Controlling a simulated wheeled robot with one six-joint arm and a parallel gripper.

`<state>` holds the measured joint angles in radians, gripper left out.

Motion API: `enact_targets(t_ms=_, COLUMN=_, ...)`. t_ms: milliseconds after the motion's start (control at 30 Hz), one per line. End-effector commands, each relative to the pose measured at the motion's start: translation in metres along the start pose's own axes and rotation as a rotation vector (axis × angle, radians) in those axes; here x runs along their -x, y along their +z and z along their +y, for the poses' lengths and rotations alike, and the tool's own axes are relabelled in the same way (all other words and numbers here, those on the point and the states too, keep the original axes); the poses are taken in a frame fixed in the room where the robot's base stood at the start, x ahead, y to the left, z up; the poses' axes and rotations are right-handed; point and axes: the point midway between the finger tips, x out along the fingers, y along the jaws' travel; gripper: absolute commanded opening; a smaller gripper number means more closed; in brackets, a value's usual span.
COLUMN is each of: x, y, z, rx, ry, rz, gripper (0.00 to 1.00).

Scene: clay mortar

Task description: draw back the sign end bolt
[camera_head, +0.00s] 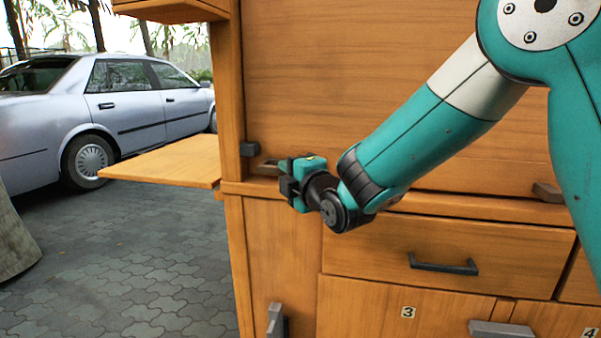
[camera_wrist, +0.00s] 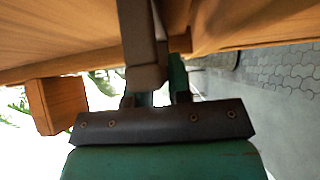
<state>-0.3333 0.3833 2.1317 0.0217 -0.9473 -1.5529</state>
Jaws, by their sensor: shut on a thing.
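The sign end bolt (camera_head: 264,169) appears to be the grey-brown bar on the ledge at the left end of the wooden cabinet. My gripper (camera_head: 286,180) is at its right end and covers part of it. In the wrist view a grey-brown bar (camera_wrist: 141,35) runs down to a thicker end between the fingers of my gripper (camera_wrist: 155,92), which is shut on it. How far the bolt reaches into the post is hidden.
A wooden shelf (camera_head: 170,160) sticks out left of the post. Below are a drawer with a dark handle (camera_head: 443,264) and doors with grey handles (camera_head: 500,329). A similar grey-brown piece (camera_head: 547,192) sits at the ledge's right. A silver car (camera_head: 110,100) stands on the paving behind.

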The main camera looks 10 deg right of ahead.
Motion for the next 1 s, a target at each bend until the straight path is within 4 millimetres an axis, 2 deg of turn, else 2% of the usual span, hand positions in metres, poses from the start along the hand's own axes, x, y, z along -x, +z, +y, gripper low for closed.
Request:
enact_targets(t_ms=167, x=0.002, y=0.003, z=-0.002, rx=0.001, ry=-0.005, rz=-0.006, gripper=0.0)
enact_targets(t_ms=200, x=0.002, y=0.003, z=-0.002, rx=0.001, ry=-0.005, rz=-0.006, gripper=0.21)
enact_targets(t_ms=300, x=0.002, y=0.003, z=-0.001, rx=0.001, ry=-0.005, rz=-0.006, gripper=0.44)
enact_targets(t_ms=667, x=0.005, y=0.001, z=-0.001, rx=0.001, ry=-0.004, rz=-0.002, gripper=0.44)
enact_targets(t_ms=767, x=0.017, y=0.001, z=0.0, rx=0.0, ry=-0.004, rz=-0.003, gripper=0.44)
enact_targets(t_ms=867, x=0.037, y=0.002, z=0.0, rx=0.0, ry=-0.005, rz=-0.004, gripper=0.44)
enact_targets(t_ms=1000, x=0.073, y=0.002, z=0.001, rx=0.001, ry=-0.005, rz=-0.004, gripper=0.44)
